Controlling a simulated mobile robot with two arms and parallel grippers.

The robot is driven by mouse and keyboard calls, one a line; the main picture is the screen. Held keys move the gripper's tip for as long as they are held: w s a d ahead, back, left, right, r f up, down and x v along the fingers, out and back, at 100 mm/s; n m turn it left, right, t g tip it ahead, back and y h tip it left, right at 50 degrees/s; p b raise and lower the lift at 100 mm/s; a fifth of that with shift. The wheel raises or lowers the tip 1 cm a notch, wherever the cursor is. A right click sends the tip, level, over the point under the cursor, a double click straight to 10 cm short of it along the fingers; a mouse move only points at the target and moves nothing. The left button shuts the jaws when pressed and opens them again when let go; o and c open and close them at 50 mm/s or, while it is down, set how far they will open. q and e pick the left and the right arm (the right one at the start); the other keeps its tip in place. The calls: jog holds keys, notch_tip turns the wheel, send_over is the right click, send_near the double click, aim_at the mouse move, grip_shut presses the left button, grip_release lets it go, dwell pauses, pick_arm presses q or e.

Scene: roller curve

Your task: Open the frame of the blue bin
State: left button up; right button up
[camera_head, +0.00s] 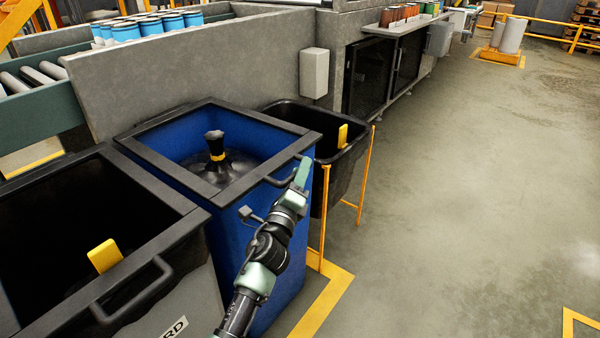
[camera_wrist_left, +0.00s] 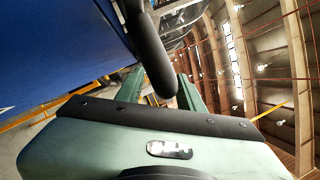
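The blue bin (camera_head: 252,252) stands in the middle of the head view. Its black frame (camera_head: 160,173) lies flat around the top rim, with a dark handle (camera_head: 284,180) on the front side. Inside is a black bag (camera_head: 232,168) gathered at a neck with a yellow band. My left gripper (camera_head: 302,172) is at the handle's right end, by the bin's front edge. In the left wrist view its two green fingers (camera_wrist_left: 160,90) are apart, and the dark handle (camera_wrist_left: 150,50) reaches down between them. Whether they touch it is unclear. My right gripper is out of view.
A grey bin (camera_head: 180,285) with a black frame and yellow tag stands at left. A black bin (camera_head: 345,165) in a yellow stand (camera_head: 323,215) is close on the right. A grey wall (camera_head: 190,75) runs behind. Open floor (camera_head: 460,200) lies to the right.

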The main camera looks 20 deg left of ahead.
pick_arm(q)
jog(key=shift+w, duration=0.1)
grip_shut()
dwell(1.4)
